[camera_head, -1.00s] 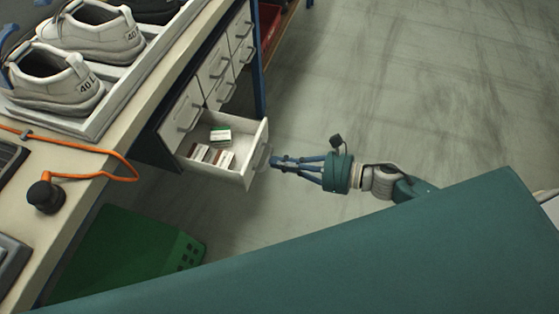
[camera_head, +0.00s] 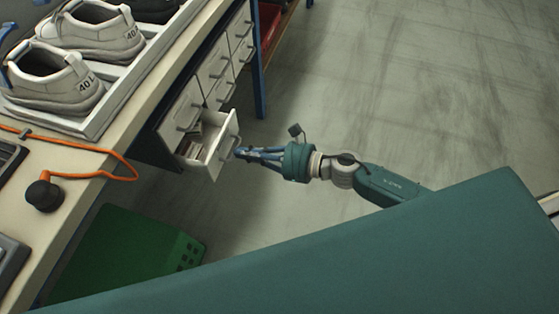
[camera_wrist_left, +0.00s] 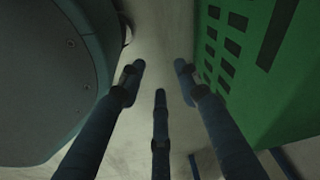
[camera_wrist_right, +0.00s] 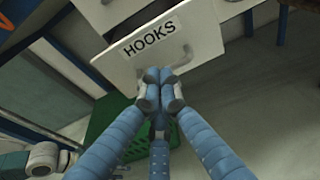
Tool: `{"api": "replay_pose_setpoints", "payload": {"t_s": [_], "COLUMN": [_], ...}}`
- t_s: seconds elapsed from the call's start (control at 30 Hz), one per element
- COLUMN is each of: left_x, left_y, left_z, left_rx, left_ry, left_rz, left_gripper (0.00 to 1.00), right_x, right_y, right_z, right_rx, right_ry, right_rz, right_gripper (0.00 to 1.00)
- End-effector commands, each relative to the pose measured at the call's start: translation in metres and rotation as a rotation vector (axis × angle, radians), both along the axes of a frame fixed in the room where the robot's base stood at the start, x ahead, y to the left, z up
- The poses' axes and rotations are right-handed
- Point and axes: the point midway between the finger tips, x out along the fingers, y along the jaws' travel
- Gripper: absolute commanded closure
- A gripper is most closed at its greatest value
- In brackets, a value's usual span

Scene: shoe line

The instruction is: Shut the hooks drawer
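The hooks drawer (camera_head: 217,152) is the lowest drawer under the workbench and stands partly open, with small boxes inside. Its white front with the label HOOKS (camera_wrist_right: 149,39) shows in the right wrist view. My right gripper (camera_head: 240,153) is at the drawer front, by its handle. In the right wrist view its fingertips (camera_wrist_right: 159,76) are together just below the label, at or very near the front; whether they hold the handle is hard to tell. My left gripper (camera_wrist_left: 160,75) is open and empty, above the floor beside the green crate.
Several shut drawers (camera_head: 213,70) are beside and above the open one. A green crate (camera_head: 135,250) stands on the floor near the bench. White shoes (camera_head: 55,80) sit in a tray on the bench top. The floor to the right is clear.

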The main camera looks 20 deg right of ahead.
Motion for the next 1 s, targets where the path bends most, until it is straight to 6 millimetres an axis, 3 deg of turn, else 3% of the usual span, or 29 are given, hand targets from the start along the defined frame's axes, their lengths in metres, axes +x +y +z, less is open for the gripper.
{"api": "replay_pose_setpoints", "payload": {"t_s": [0.2,0.4,0.6,1.0], "left_x": [-0.008,-0.009,-0.005,0.007], "left_y": [0.001,0.002,0.001,0.001], "left_z": [-0.003,-0.003,-0.001,0.004], "left_rx": [0.001,0.003,0.002,0.0], "left_ry": [0.013,0.016,0.009,-0.01], "left_rz": [0.001,0.002,0.003,0.003], "left_gripper": [0.67,0.67,0.67,0.67], "right_x": [0.028,0.045,0.053,0.056], "right_y": [0.042,0.067,0.078,0.082], "right_z": [0.001,0.001,0.0,0.001], "right_rx": [0.002,0.001,0.0,0.002], "right_ry": [-0.002,-0.002,0.0,-0.002], "right_rz": [0.001,0.001,-0.001,-0.001], "right_gripper": [1.0,1.0,1.0,1.0]}}
